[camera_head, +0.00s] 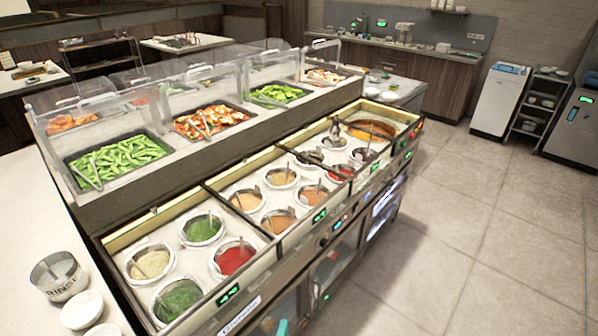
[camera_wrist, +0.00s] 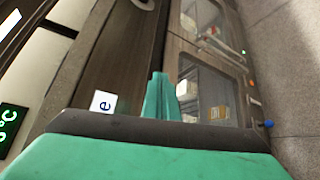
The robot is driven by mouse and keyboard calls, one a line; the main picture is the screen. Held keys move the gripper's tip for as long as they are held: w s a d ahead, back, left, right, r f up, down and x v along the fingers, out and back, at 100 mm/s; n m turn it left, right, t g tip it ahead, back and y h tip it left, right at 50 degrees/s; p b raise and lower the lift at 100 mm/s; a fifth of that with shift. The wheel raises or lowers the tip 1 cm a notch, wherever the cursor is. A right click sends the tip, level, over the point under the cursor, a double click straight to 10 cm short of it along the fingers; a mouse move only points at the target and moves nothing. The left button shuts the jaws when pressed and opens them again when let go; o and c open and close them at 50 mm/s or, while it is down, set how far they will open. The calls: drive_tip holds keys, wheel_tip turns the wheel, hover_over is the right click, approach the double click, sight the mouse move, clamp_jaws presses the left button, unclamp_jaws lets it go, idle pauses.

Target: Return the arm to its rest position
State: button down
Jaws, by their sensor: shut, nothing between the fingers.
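My gripper (camera_wrist: 160,97) shows in the wrist view, with its teal fingers together and nothing between them. It hangs in front of the counter's dark front panel (camera_wrist: 125,55), apart from the sauces. In the head view only a small teal piece (camera_head: 282,327) shows at the bottom edge, beside the counter front; the rest of my arm is out of that view. The sauce counter (camera_head: 205,185) holds round wells of green, red, beige and orange sauce, several with utensils standing in them.
Glass-fronted cabinets (camera_wrist: 205,95) lie below the panel, close to my gripper. A white counter (camera_head: 25,215) on the left holds a labelled container (camera_head: 58,277) and white bowls (camera_head: 82,309). Food trays (camera_head: 120,160) stand behind clear guards. The tiled floor (camera_head: 470,240) on the right is clear.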

drive_tip(key=s+a+r+m, duration=0.1)
drive_tip(key=s+r+m, duration=0.1)
drive_tip(key=s+m, duration=0.35)
drive_tip(key=s+r+m, duration=0.2)
drive_tip(key=s+r, duration=0.1)
drive_tip(key=s, duration=0.5)
drive_tip(key=s+a+r+m, duration=0.1)
drive_tip(key=s+r+m, duration=0.1)
drive_tip(key=s+m, duration=0.35)
drive_tip(key=s+d+r+m, duration=0.3)
drive_tip(key=s+r+m, duration=0.1)
drive_tip(key=s+r, duration=0.3)
drive_tip(key=s+d+r+m+y, duration=0.1)
drive_tip(key=s+d+r+m, duration=0.2)
drive_tip(key=s+r, duration=0.5)
drive_tip(key=shift+s+d+m, duration=0.4)
drive_tip(key=shift+s+d, duration=0.1)
drive_tip(key=shift+s, duration=0.2)
